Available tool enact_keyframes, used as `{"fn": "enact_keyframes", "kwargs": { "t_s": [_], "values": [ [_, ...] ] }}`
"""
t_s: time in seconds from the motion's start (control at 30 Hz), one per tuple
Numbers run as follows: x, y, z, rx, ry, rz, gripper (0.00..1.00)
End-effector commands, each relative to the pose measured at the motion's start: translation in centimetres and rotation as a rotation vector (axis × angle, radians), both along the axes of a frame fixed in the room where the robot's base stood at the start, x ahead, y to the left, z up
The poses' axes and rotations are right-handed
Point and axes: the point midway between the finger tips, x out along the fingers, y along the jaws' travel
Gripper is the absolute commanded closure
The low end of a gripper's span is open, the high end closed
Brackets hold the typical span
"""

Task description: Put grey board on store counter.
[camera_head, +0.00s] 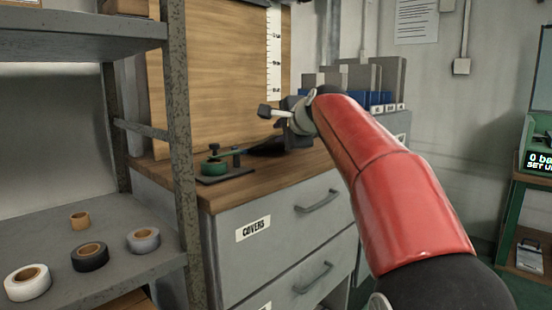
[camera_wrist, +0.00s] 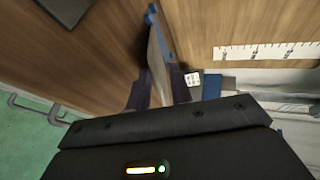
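The store counter is likely the wooden top (camera_head: 240,190) over grey drawers. My gripper (camera_head: 258,149) reaches over it from the right, dark and low above the surface, partly hidden by my red arm. In the wrist view, the dark fingers (camera_wrist: 159,90) stand a little apart. A narrow grey piece (camera_wrist: 157,50) shows between them; I cannot tell if it is the board or whether it is gripped. No separate grey board can be made out clearly on the counter.
Grey upright pieces in blue holders (camera_head: 376,98) stand at the back right. A grey shelf (camera_head: 110,240) with tape rolls is on the left. A wooden panel (camera_head: 205,75) with a ruler rises behind.

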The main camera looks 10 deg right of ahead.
Motion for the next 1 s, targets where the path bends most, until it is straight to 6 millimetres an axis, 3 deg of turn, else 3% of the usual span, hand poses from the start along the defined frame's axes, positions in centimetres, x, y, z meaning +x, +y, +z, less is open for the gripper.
{"fn": "enact_keyframes", "kwargs": {
  "t_s": [0.3,0.73,1.0],
  "values": [
    [-3.2,-0.8,1.2,0.001,0.0,-0.001,0.79],
    [-3.6,-0.8,1.6,0.001,0.0,-0.001,0.79],
    [-5.0,-1.2,6.1,0.0,0.0,-0.001,0.79]
  ]
}}
